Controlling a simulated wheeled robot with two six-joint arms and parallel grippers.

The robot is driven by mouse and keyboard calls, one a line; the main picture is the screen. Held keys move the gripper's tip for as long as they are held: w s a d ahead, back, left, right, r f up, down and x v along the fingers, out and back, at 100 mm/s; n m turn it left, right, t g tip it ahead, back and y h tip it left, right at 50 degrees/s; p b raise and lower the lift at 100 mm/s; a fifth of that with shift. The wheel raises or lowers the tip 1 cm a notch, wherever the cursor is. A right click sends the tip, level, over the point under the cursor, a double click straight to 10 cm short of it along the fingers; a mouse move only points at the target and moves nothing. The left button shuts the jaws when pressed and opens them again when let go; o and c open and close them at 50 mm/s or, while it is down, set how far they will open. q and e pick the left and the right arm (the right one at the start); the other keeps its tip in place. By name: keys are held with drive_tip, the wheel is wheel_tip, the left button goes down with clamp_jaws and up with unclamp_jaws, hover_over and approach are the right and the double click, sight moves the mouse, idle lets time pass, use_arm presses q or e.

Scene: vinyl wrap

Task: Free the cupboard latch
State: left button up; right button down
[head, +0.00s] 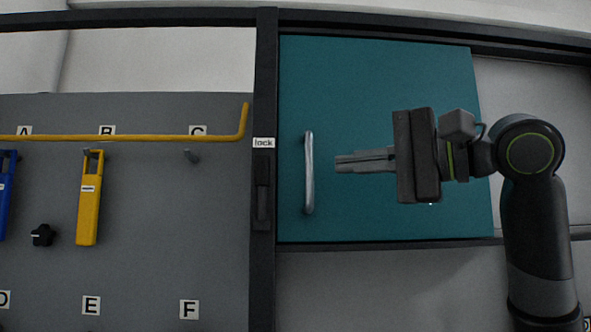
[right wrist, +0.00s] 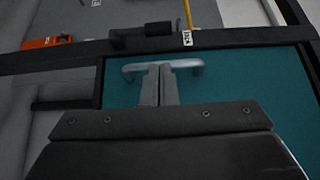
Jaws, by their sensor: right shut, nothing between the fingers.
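The teal cupboard door (head: 390,75) fills the middle right of the head view and looks closed. Its silver vertical handle (head: 309,172) is near its left edge. A dark latch (head: 262,193) sits on the black post left of the door, under a "lock" label (head: 263,143). My right gripper (head: 340,163) is shut and empty, pointing left, a little right of the handle. In the right wrist view, the shut fingers (right wrist: 158,85) overlap the handle (right wrist: 188,65); I cannot tell whether they touch. The latch (right wrist: 140,36) lies beyond it. My left gripper is out of view.
A grey panel (head: 150,200) on the left has labelled hooks. A yellow tool (head: 88,205) hangs at B, a blue one (head: 6,195) at A; hook C (head: 191,156) is bare. A black knob (head: 42,235) and a yellow bar (head: 130,137) are on the panel.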

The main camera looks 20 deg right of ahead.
sight(262, 186)
drive_tip(key=p+x, duration=0.5)
drive_tip(key=x, duration=0.4)
drive_tip(key=shift+a+r, duration=0.1)
drive_tip(key=shift+w+a, duration=0.25)
drive_tip(key=shift+w, duration=0.15)
